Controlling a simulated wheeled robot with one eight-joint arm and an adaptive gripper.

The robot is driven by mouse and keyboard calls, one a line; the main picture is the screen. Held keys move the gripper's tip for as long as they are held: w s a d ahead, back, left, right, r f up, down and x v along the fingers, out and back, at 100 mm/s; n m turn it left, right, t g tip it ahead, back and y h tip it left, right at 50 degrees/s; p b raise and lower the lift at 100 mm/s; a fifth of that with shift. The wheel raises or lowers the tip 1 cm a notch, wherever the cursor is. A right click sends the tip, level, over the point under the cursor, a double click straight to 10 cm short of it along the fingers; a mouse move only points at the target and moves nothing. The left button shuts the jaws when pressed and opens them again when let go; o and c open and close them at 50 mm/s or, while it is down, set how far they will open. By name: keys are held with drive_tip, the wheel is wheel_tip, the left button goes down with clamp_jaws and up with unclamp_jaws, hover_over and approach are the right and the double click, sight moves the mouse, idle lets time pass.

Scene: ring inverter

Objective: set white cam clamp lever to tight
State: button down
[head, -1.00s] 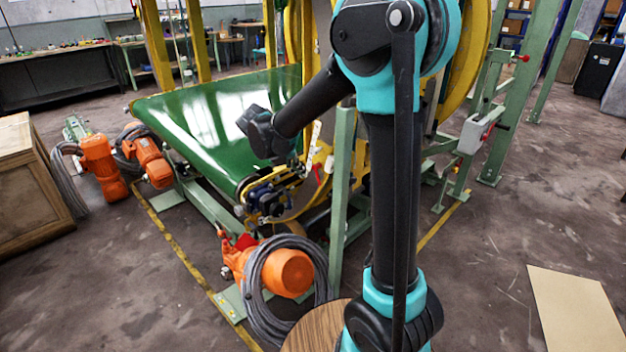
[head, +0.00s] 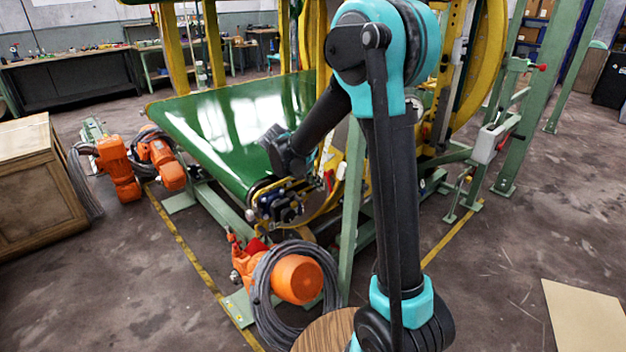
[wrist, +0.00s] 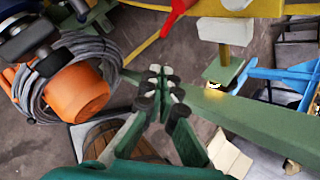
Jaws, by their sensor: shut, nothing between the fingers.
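A slim white piece (head: 328,148), which may be the white cam clamp lever, stands beside the yellow frame at the belt's near corner in the head view. It is too small to tell its setting. A pale piece (wrist: 237,5) at the top edge of the wrist view may be the same part, cut off by the frame. In the head view my fingers cannot be made out clearly.
A red lever (wrist: 177,14) is near the fingertips in the wrist view. An orange motor with coiled cable (head: 298,280) stands on the floor. A green post (head: 352,210) rises beside my arm. The green belt (head: 220,135) lies behind.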

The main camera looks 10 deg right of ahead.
sight(331, 192)
drive_tip(key=shift+w+d+f, duration=0.9)
drive_tip(key=shift+w+f, duration=0.2)
drive_tip(key=shift+w, duration=0.05)
drive_tip(key=shift+w+d+f, duration=0.9)
drive_tip(key=shift+w+f, duration=0.2)
drive_tip(key=shift+w, duration=0.05)
drive_tip(key=shift+a, duration=0.1)
